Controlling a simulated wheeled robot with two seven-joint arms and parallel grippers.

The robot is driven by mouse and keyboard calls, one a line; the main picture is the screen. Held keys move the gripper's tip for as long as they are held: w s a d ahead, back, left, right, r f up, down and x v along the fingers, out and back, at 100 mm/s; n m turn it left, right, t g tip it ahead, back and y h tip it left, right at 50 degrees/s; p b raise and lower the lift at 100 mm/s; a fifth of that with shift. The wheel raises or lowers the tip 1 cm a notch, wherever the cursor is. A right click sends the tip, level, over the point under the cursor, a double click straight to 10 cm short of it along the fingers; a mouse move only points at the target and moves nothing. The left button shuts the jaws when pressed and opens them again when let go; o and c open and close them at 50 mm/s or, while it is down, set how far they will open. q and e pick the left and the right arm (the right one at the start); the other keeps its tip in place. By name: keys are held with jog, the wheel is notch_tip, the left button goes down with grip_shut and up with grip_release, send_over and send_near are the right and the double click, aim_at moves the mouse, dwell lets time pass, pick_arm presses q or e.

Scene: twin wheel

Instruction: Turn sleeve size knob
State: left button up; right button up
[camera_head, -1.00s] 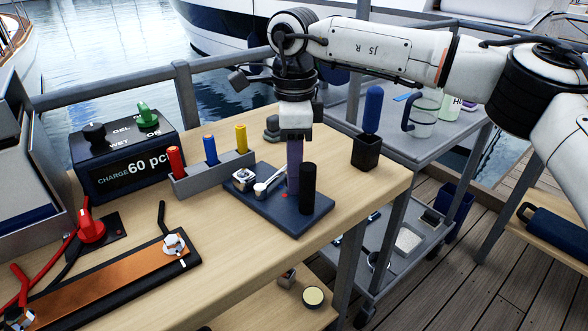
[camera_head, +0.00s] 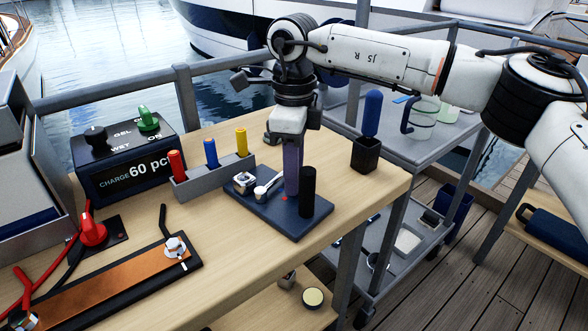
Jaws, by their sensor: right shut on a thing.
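My right gripper (camera_head: 290,134) points down over the dark blue plate (camera_head: 262,217) near the right end of the table. It is shut on the top of an upright purple piece (camera_head: 291,170). The foot of that piece is at the plate, beside a small red mark; I cannot tell whether it is a knob or a tool. A black cylinder (camera_head: 308,193) stands just to its right. A small metal fitting (camera_head: 244,183) and a light lever-like part (camera_head: 268,187) sit on the plate to its left. My left gripper is not in view.
A grey rack (camera_head: 213,178) with red, blue and yellow handles stands left of the plate. A black charge box (camera_head: 125,164) is further left. A blue-handled tool stands in a black cup (camera_head: 367,154) at the right edge. Bare wood lies in front of the plate.

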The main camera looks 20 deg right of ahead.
jog(key=m, duration=0.3)
jog(key=shift+m+p, duration=0.4)
jog(key=m, duration=0.3)
jog(key=shift+m+p, duration=0.3)
jog(key=m, duration=0.2)
jog(key=shift+m, duration=0.4)
jog(key=m+p, duration=0.1)
jog(key=m, duration=0.9)
jog(key=shift+m, duration=0.4)
jog(key=o, duration=0.8)
jog(key=shift+c, duration=0.2)
